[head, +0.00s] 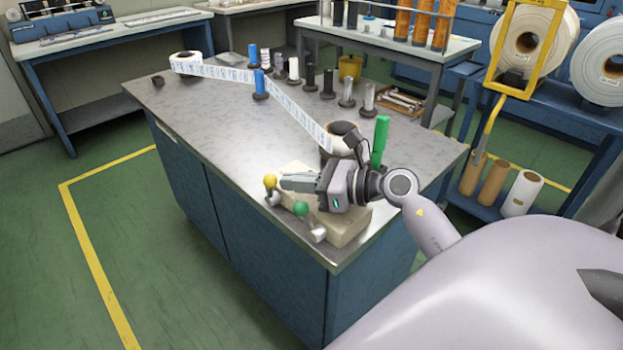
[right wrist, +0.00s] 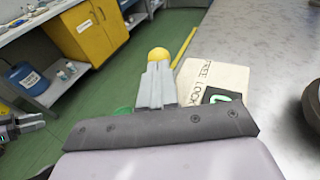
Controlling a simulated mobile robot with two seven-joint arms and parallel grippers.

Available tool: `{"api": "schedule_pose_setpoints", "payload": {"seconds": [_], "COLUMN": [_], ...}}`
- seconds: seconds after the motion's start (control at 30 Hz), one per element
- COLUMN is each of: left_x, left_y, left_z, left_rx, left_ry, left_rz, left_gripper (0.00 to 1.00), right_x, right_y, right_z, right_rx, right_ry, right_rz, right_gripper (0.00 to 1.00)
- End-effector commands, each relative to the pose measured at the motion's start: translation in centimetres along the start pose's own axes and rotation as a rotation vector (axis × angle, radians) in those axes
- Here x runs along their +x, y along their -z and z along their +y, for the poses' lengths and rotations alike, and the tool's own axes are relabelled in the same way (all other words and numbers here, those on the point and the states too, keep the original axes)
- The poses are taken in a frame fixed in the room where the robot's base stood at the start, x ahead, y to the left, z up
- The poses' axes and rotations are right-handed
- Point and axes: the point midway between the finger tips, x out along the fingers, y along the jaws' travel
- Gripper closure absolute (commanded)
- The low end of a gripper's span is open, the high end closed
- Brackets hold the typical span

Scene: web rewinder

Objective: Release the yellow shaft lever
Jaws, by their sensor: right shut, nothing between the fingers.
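The yellow ball knob (head: 270,181) of the shaft lever stands at the left end of the cream rewinder base (head: 347,229), near the bench's front edge. The yellow knob also shows in the right wrist view (right wrist: 158,54), just past my fingertips. My right gripper (head: 284,182) is shut and empty, its fingers pointing left at the knob. Whether they touch it, I cannot tell. In the right wrist view the fingers (right wrist: 157,72) hide the lever below the knob. A label reading FREE and LOCK (right wrist: 203,78) is beside them. My left gripper (right wrist: 28,123) seems to show at the left edge, small and unclear.
A green-knobbed lever (head: 301,208) is close in front of my right gripper. Behind it stand a label roll (head: 344,138) with its web running to the far left and a green post (head: 380,141). Several small spools line the bench's back. The bench's left part (head: 200,105) is clear.

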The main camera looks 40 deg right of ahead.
Motion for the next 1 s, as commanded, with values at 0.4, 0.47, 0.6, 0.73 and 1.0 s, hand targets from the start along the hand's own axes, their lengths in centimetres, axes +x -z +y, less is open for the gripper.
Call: {"api": "schedule_pose_setpoints", "payload": {"seconds": [0.4, 0.47, 0.6, 0.73, 1.0], "left_x": [0.0, -0.1, -0.4, -0.8, -1.2], "left_y": [0.0, 0.0, 0.4, 1.0, 1.1], "left_z": [0.0, 0.0, 0.0, -0.1, -0.5], "left_rx": [0.0, 0.001, 0.002, 0.006, 0.01], "left_ry": [0.001, 0.001, 0.002, 0.005, 0.015], "left_rz": [0.0, 0.0, 0.001, 0.007, 0.004], "left_gripper": [0.57, 0.57, 0.57, 0.57, 0.57], "right_x": [0.4, 0.4, 0.4, 0.5, 0.6], "right_y": [0.0, 0.0, -0.3, -0.5, -0.6], "right_z": [0.0, 0.0, -0.1, -0.2, -0.3], "right_rx": [0.0, 0.0, 0.006, 0.017, 0.031], "right_ry": [0.0, 0.0, -0.001, -0.003, -0.005], "right_rz": [0.0, 0.002, 0.014, 0.037, 0.062], "right_gripper": [1.0, 1.0, 1.0, 1.0, 1.0]}}
